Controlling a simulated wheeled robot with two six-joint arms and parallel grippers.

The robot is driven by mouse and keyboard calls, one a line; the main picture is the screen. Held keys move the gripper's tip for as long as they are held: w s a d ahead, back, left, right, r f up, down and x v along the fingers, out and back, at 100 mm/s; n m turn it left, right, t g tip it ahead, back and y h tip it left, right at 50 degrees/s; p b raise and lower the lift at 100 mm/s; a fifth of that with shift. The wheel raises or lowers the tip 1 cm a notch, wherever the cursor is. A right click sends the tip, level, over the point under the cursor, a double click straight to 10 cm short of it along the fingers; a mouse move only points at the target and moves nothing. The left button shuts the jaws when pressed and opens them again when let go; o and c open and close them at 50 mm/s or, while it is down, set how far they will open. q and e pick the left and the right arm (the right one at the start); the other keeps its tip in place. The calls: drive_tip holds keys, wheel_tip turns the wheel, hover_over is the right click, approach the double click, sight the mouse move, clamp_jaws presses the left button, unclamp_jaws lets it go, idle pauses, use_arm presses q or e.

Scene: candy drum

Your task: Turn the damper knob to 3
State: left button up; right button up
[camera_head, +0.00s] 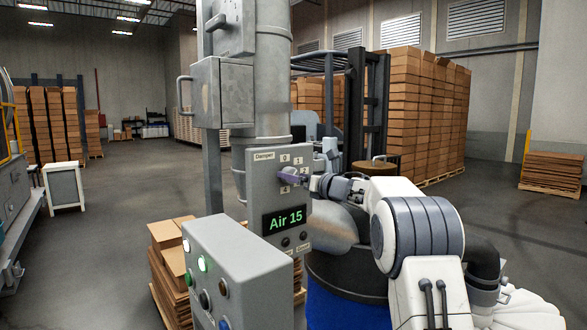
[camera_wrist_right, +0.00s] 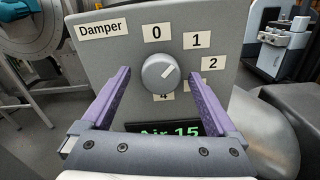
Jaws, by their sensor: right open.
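The damper knob (camera_wrist_right: 157,74) is a round grey dial on a grey panel (camera_wrist_right: 100,58). Its white mark points up and right, toward the label 1 (camera_wrist_right: 197,40). Labels 0 (camera_wrist_right: 156,33) and 2 (camera_wrist_right: 212,63) also show; 4 (camera_wrist_right: 163,97) is partly covered, and 3 cannot be read behind my right finger. My right gripper (camera_wrist_right: 158,75) is open, its purple fingers on either side of the knob with gaps showing; contact is not visible. In the head view my right gripper (camera_head: 288,176) covers the knob. My left gripper is not in view.
A green display (camera_head: 284,219) below the knob reads "Air 15". A grey button box (camera_head: 240,262) with lit lamps stands in front, left of the panel. A blue drum (camera_head: 340,305) stands below my right arm. Stacked cartons (camera_head: 425,105) and a forklift stand behind.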

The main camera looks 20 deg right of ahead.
drive_tip(key=shift+p+x, duration=0.3)
drive_tip(key=shift+x, duration=0.7)
drive_tip(key=shift+c, duration=0.3)
drive_tip(key=c, duration=1.3)
